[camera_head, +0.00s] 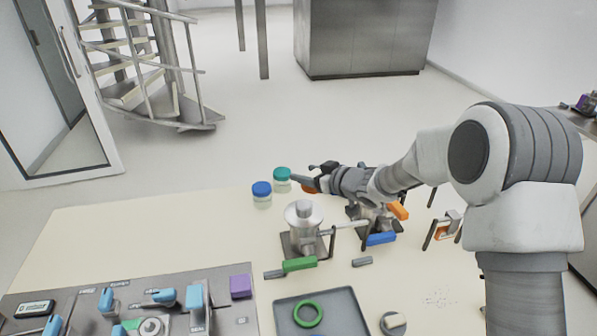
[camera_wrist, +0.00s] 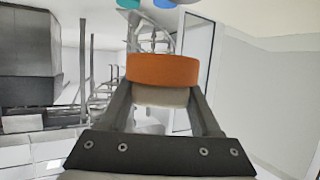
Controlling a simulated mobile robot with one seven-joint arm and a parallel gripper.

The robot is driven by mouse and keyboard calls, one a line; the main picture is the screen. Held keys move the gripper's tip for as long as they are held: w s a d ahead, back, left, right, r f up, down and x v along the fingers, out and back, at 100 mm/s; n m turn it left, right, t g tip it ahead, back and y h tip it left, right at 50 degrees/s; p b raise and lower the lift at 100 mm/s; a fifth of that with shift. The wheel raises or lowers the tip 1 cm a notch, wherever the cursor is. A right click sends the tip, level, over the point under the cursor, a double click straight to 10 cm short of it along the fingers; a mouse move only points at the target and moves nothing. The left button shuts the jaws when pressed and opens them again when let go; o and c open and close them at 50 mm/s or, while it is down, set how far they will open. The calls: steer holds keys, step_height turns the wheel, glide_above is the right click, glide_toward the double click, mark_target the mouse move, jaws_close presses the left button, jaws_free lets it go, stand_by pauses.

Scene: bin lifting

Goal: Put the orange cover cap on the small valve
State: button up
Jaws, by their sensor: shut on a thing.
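An orange cap (camera_wrist: 162,69) is held between the two fingers of my gripper (camera_wrist: 160,92) in the wrist view, with a pale rounded part on its near side. In the head view the orange cap (camera_head: 309,188) shows in part at the tip of my gripper (camera_head: 316,182), above the table beside the teal-lidded jar. Two metal valve assemblies stand on the table: one (camera_head: 304,216) with a green handle, and one (camera_head: 373,217) with a blue handle, partly hidden behind my arm. I cannot tell for certain which is the small valve.
Blue-lidded (camera_head: 262,190) and teal-lidded (camera_head: 282,175) jars stand near the table's back edge. A grey tray (camera_head: 340,318) holding a green ring (camera_head: 308,314) lies in front. A control panel (camera_head: 130,300) is at front left. The table's left part (camera_head: 130,225) is clear.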

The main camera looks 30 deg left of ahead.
steer(key=shift+n+g, duration=0.3)
steer(key=shift+g, duration=0.1)
steer(key=f+b, duration=0.1)
steer(key=a+f+b, duration=0.1)
steer(key=b, duration=0.1)
steer(key=s+a+f+b, duration=0.1)
steer(key=f+b, duration=0.1)
steer(key=shift+a+f, duration=0.1)
steer(key=shift+f+b, duration=0.3)
steer(key=shift+f, duration=0.4)
steer(key=shift+f, duration=0.75)
stand_by(1.3)
steer(key=shift+r+p, duration=0.25)
steer(key=shift+p, duration=0.1)
stand_by(0.9)
steer(key=shift+f, duration=0.45)
stand_by(1.1)
steer(key=o, duration=1.4)
steer(key=shift+o, duration=0.3)
